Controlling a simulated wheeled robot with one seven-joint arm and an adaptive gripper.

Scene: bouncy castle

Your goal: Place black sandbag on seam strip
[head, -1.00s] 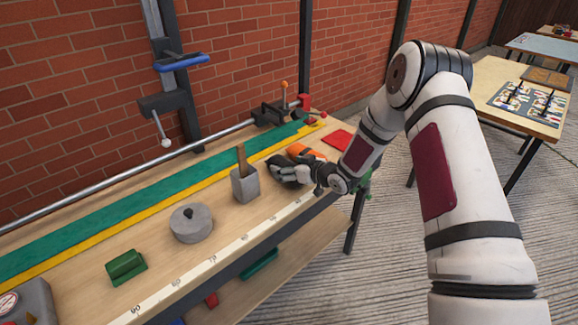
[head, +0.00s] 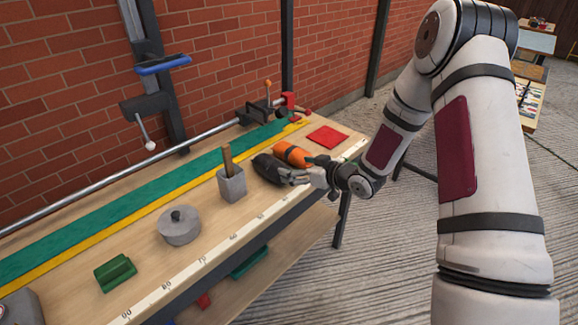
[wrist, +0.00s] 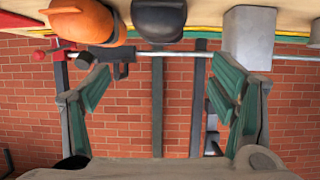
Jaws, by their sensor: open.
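The black sandbag (head: 268,168) lies on the wooden workbench beside an orange sandbag (head: 292,153). In the wrist view the black sandbag (wrist: 158,18) shows at the top edge, partly cut off. A long green strip (head: 150,198) with a yellow strip (head: 140,217) along its front edge runs down the bench behind the bags; I cannot tell which is the seam strip. My gripper (head: 302,178) is just right of the black sandbag, low over the bench. In the wrist view my gripper (wrist: 160,98) is open, with nothing between its fingers.
A grey block holder with a wooden stick (head: 232,184), a round grey weight (head: 179,226) and a green block (head: 115,273) stand along the bench. A red square (head: 328,137) lies at the far end. A metal rail (head: 120,187) with a clamp runs behind the strip.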

